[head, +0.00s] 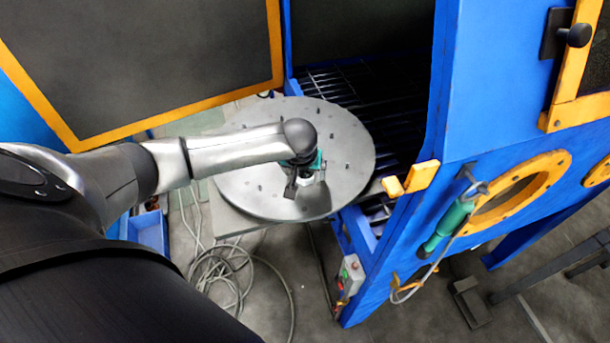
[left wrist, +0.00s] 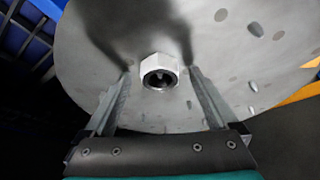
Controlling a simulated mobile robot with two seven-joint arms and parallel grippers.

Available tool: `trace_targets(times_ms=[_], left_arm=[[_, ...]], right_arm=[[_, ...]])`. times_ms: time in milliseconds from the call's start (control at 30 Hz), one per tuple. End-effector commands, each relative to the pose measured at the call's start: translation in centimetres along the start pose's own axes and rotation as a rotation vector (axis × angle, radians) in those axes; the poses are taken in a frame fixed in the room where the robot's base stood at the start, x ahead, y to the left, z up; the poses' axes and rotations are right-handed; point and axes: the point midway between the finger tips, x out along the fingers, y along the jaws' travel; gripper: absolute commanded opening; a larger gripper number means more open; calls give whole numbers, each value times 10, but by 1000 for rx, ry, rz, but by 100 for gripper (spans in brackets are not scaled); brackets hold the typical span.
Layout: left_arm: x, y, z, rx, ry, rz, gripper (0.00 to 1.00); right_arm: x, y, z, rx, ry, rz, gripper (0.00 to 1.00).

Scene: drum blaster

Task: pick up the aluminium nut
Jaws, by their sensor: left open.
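The aluminium nut (left wrist: 159,70) is a bright hexagonal piece with a dark round hole. It sits on the round grey turntable (left wrist: 225,50), and in the left wrist view it lies between my two fingertips. My left gripper (left wrist: 160,80) is open, with a finger on either side of the nut and a gap to each. In the head view my left gripper (head: 303,185) points down over the front part of the turntable (head: 345,150); the nut is mostly hidden by it there. My right gripper is not in view.
Several small dark studs or holes dot the turntable. The blue blaster cabinet (head: 480,110) stands to the right, with a slatted dark floor behind the turntable. An open door (head: 140,50) with a yellow frame is at upper left. Cables (head: 222,275) lie on the floor.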

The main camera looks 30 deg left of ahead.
Motion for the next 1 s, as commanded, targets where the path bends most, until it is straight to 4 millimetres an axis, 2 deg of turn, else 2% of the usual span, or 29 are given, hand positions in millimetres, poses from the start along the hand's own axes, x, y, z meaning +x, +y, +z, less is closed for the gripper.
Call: trace_targets(times_ms=[200, 1000], left_arm=[[0, 0, 0, 0, 0, 0, 91], [0, 0, 0, 0, 0, -1, 1]], right_arm=[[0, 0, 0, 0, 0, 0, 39], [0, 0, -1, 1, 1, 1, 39]])
